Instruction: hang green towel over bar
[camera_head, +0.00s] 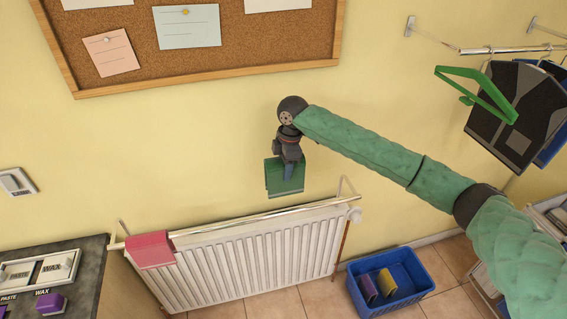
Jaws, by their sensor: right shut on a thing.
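The green towel (282,178) hangs as a folded piece from my right gripper (288,170), which is shut on it. The towel is in front of the yellow wall, above the radiator and apart from it in the picture. The bar (230,219) is a thin rail along the top front of the white radiator (255,257). A pink towel (150,250) hangs over the bar's left end. The middle and right of the bar look bare. My left gripper is not in view.
A blue crate (417,268) with folded cloths stands on the tiled floor at right. A dark counter (85,265) with labelled trays is at left. A clothes rail (500,49) with hangers and garments is at upper right. A cork board (245,45) hangs on the wall.

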